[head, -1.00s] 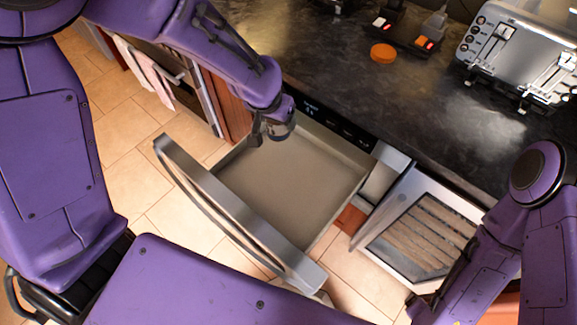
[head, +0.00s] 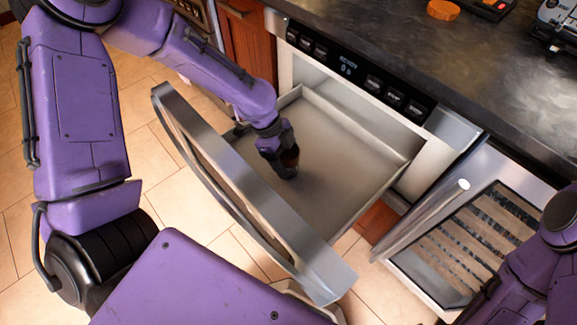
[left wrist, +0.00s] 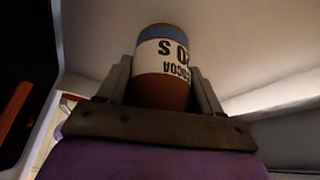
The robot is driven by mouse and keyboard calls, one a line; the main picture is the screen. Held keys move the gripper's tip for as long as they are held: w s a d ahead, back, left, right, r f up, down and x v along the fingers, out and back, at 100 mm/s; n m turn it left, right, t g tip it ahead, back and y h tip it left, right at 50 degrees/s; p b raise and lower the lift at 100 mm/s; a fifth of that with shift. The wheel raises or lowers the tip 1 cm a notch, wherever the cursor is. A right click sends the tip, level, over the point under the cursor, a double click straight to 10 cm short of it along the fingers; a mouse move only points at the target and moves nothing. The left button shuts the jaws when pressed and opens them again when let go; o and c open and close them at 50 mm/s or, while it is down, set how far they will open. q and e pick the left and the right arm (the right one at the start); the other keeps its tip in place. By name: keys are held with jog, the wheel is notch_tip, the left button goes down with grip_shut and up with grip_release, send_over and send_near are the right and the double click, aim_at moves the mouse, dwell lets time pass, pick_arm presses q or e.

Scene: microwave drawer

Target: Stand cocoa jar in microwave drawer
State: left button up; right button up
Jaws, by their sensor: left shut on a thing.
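The microwave drawer (head: 345,165) is pulled open, with a pale, bare floor. My left gripper (head: 280,165) is down inside it, towards the front left part. It is shut on the cocoa jar (head: 290,157), which is mostly hidden by the gripper in the head view. In the left wrist view the cocoa jar (left wrist: 165,55) is brown with a blue band and a white label, between the two fingers (left wrist: 163,88). The label reads upside down there. I cannot tell whether the jar touches the drawer floor. My right gripper is out of view.
The drawer's thick front panel with its curved handle (head: 235,190) stands close to my left forearm. An open door with a rack (head: 470,240) is at the right. The rest of the drawer is empty.

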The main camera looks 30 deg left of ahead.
pick_arm(q)
jog(key=shift+f, duration=1.45)
jog(key=o, duration=1.2)
jog(key=shift+f, duration=0.1)
jog(key=shift+r, duration=0.3)
jog(key=p+v, duration=0.2)
jog(key=v, duration=0.9)
jog(key=shift+a+r, duration=0.15)
jog(key=shift+r, duration=0.2)
jog(key=shift+s, duration=0.1)
